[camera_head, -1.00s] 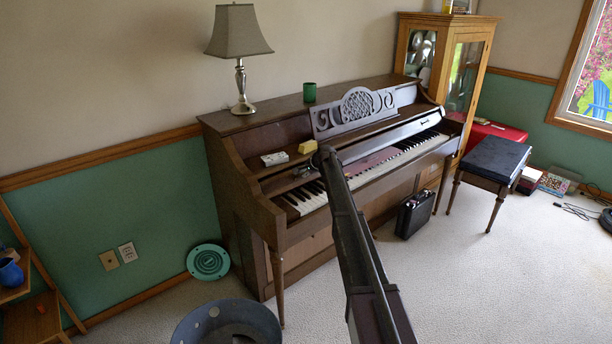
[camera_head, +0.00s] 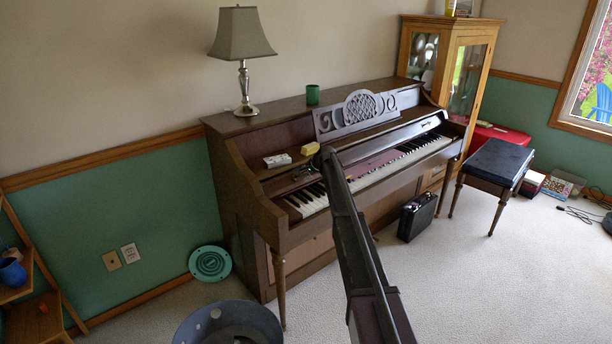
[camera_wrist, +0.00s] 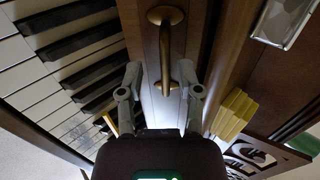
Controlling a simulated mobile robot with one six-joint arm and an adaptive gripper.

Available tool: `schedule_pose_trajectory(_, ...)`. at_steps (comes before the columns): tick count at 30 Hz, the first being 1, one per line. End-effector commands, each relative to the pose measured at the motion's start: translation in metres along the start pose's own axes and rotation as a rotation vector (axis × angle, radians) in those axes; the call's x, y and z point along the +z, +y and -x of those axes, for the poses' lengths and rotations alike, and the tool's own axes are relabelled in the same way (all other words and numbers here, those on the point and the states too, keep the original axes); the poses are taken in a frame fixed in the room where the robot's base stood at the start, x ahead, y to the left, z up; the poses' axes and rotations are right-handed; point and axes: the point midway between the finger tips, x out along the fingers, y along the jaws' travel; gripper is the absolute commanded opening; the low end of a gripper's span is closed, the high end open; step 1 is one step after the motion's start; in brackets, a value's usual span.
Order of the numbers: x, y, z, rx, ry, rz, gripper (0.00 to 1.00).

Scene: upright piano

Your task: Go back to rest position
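The upright piano (camera_head: 225,190) stands against the wall, its keyboard open. A brass handle (camera_wrist: 165,45) on the wooden strip lies ahead of and partly between the fingers. I cannot tell whether they touch it. Piano keys (camera_wrist: 60,65) lie on the left of that view.
A yellow block (camera_head: 310,149) and a small white item (camera_head: 277,160) sit on the piano ledge. A lamp (camera_head: 242,60) and a green cup (camera_head: 313,94) stand on top. A black stool (camera_head: 500,162) and a black case (camera_head: 417,216) stand right.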

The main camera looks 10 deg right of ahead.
Motion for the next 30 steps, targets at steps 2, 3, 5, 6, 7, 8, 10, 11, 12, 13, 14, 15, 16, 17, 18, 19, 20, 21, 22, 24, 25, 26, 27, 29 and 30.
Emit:
schedule_pose_trajectory(2, -0.001, 0.0, 0.0, 0.0, 0.001, 0.0, 0.46)
schedule_pose_trajectory(3, -0.001, 0.0, 0.0, -0.001, 0.002, 0.0, 0.46)
schedule_pose_trajectory(5, -0.002, 0.0, 0.0, -0.001, 0.002, 0.0, 0.46)
schedule_pose_trajectory(6, -0.002, 0.0, 0.0, -0.001, 0.003, 0.0, 0.46)
schedule_pose_trajectory(7, -0.001, 0.0, 0.0, -0.001, 0.003, 0.002, 0.46)
schedule_pose_trajectory(8, 0.001, 0.0, 0.0, 0.0, 0.004, 0.004, 0.46)
schedule_pose_trajectory(10, 0.007, -0.001, 0.0, 0.0, 0.005, 0.014, 0.46)
schedule_pose_trajectory(11, 0.011, -0.001, 0.0, 0.001, 0.007, 0.02, 0.46)
schedule_pose_trajectory(12, 0.016, -0.001, 0.0, 0.002, 0.009, 0.03, 0.46)
schedule_pose_trajectory(13, 0.02, -0.002, 0.0, 0.003, 0.012, 0.039, 0.46)
schedule_pose_trajectory(14, 0.025, -0.002, 0.0, 0.005, 0.014, 0.05, 0.46)
schedule_pose_trajectory(15, 0.033, -0.002, 0.0, 0.007, 0.019, 0.066, 0.46)
schedule_pose_trajectory(16, 0.04, -0.002, 0.001, 0.008, 0.022, 0.079, 0.46)
schedule_pose_trajectory(17, 0.047, -0.002, 0.001, 0.009, 0.026, 0.094, 0.46)
schedule_pose_trajectory(18, 0.051, 0.01, 0.009, 0.025, 0.024, 0.112, 0.46)
schedule_pose_trajectory(19, 0.056, 0.018, 0.014, 0.037, 0.021, 0.128, 0.46)
schedule_pose_trajectory(20, 0.061, 0.025, 0.019, 0.048, 0.017, 0.145, 0.46)
schedule_pose_trajectory(21, 0.07, 0.036, 0.026, 0.067, 0.011, 0.171, 0.46)
schedule_pose_trajectory(22, 0.076, 0.045, 0.032, 0.081, 0.007, 0.191, 0.46)
schedule_pose_trajectory(24, 0.093, 0.066, 0.046, 0.117, -0.007, 0.243, 0.46)
schedule_pose_trajectory(25, 0.101, 0.076, 0.053, 0.134, -0.014, 0.268, 0.46)
schedule_pose_trajectory(26, 0.109, 0.086, 0.059, 0.15, -0.021, 0.291, 0.46)
schedule_pose_trajectory(27, 0.119, 0.099, 0.069, 0.174, -0.031, 0.324, 0.46)
schedule_pose_trajectory(29, 0.135, 0.12, 0.083, 0.21, -0.048, 0.375, 0.46)
schedule_pose_trajectory(30, 0.146, 0.134, 0.093, 0.234, -0.058, 0.409, 0.46)
